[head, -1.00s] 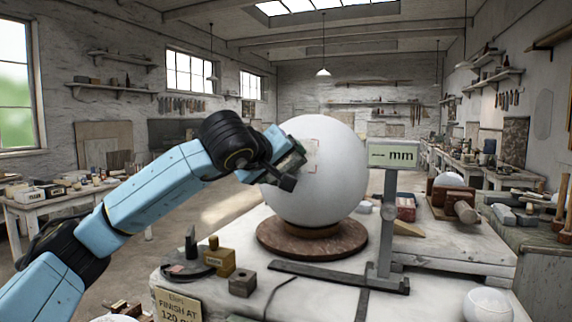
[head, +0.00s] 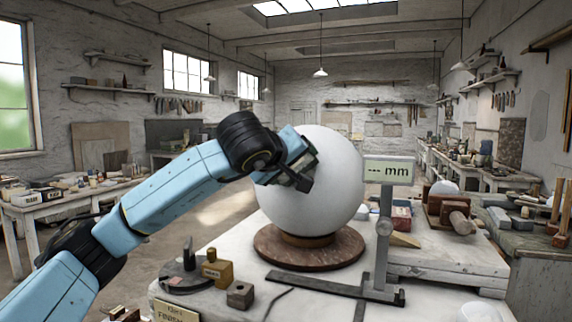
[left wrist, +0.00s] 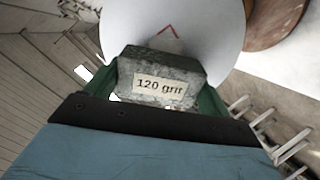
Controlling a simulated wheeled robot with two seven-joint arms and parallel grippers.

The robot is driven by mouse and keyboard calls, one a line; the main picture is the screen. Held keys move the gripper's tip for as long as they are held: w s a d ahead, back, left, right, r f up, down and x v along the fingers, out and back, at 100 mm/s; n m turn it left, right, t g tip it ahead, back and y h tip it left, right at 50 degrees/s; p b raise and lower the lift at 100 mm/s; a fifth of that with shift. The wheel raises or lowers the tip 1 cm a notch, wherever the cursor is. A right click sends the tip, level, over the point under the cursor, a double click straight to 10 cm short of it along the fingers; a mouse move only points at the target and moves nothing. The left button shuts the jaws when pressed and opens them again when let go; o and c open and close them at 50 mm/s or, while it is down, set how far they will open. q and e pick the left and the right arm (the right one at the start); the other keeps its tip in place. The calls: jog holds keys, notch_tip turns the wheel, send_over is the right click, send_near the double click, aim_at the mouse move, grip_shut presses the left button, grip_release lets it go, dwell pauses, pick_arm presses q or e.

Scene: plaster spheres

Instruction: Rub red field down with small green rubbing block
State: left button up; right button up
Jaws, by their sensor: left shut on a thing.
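A large white plaster sphere (head: 335,190) rests on a round brown stand (head: 308,250); it also fills the top of the left wrist view (left wrist: 215,30). A corner of the red outline of the field (left wrist: 168,31) shows on the sphere just beyond the block; in the head view the arm hides the field. My left gripper (head: 302,182) is shut on a small speckled grey-green rubbing block (left wrist: 158,66) labelled "120 grit". The block is at the sphere's near left side; I cannot tell whether it touches. My right gripper is out of view.
A gauge display (head: 388,170) reading "--- mm" stands on a post close right of the sphere. A yellow-brown block (head: 217,270), a grey block (head: 240,294) and a dark round dish (head: 180,284) lie at the table's front left. A wooden rack (head: 448,208) is at right.

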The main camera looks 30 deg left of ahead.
pick_arm(q)
jog(key=shift+s+a+f+b, duration=0.45)
jog(key=shift+s+a+b, duration=0.1)
jog(key=shift+b, duration=0.2)
jog(key=shift+s+a+f, duration=0.1)
jog(key=shift+s+a, duration=0.05)
jog(key=shift+s, duration=0.35)
jog(key=shift+w, duration=0.1)
jog(key=shift+w+d+y, duration=0.15)
jog(key=shift+d+y, duration=0.15)
jog(key=shift+d, duration=0.3)
jog(key=shift+w+d+n+g+y+p, duration=0.25)
jog(key=shift+d+n+y+p, duration=0.2)
jog(key=shift+d+y, duration=0.15)
jog(key=shift+w+d+n+g+y+p, duration=0.25)
jog(key=shift+d+n+y+p, duration=0.2)
jog(key=shift+d, duration=0.25)
jog(key=shift+s, duration=0.1)
jog(key=shift+w+a+f, duration=0.15)
jog(key=shift+w+a, duration=0.1)
jog(key=shift+w, duration=0.3)
